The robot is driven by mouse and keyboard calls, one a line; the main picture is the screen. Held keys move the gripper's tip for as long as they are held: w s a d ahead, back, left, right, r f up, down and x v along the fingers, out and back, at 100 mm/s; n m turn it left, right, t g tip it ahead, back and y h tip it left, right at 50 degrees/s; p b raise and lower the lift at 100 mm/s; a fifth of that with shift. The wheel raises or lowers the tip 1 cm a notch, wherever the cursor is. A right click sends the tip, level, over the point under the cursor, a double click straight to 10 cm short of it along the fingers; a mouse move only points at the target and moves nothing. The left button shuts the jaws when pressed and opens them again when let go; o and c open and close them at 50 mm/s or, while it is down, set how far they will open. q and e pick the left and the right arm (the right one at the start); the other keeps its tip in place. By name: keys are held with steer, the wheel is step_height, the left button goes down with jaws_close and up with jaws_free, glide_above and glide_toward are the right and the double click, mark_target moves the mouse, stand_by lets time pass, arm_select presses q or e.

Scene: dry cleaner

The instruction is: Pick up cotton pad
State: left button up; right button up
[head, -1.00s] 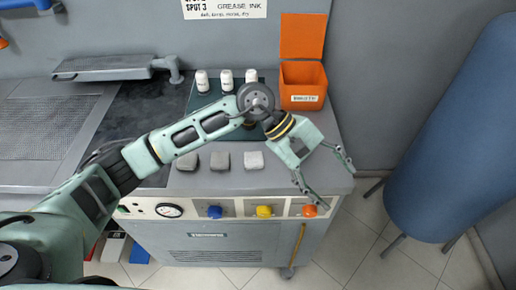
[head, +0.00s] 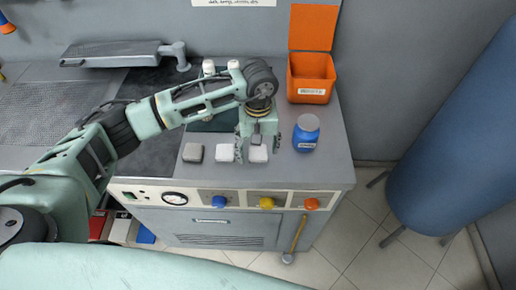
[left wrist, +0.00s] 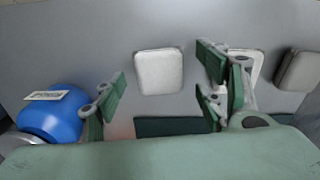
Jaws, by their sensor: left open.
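Three small square pads lie in a row near the front of the grey worktop. The right one is a white pad (head: 258,154), the middle one is also white (head: 223,153), and the left one is grey (head: 193,152). My left gripper (head: 258,148) is open and empty, pointing down with its fingers either side of the right white pad. In the left wrist view this pad (left wrist: 158,72) lies between the open fingers, apart from both. The middle pad (left wrist: 252,68) is partly hidden behind one finger there. My right gripper is not in view.
A blue jar (head: 306,134) stands just right of the left gripper; it also shows in the left wrist view (left wrist: 55,117). An open orange bin (head: 310,80) stands behind it. White-capped bottles (head: 208,68) are partly hidden by my arm. Knobs line the front panel.

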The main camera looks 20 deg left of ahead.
mark_target(258, 151)
arm_select(q)
steer(key=shift+f, duration=0.3)
steer(key=shift+c, duration=0.6)
steer(key=c, duration=0.8)
steer(key=shift+r, duration=0.1)
steer(key=shift+w+r+b, duration=0.1)
steer(key=shift+r+b, duration=0.4)
steer(key=shift+r, duration=0.05)
step_height(258, 151, up, 3)
steer(key=shift+f+b, duration=0.1)
steer(key=shift+b, duration=0.75)
steer(key=s+d+r+b, duration=0.3)
steer(key=s+d+r, duration=0.4)
steer(key=s+d, duration=0.1)
steer(key=shift+s+d, duration=0.2)
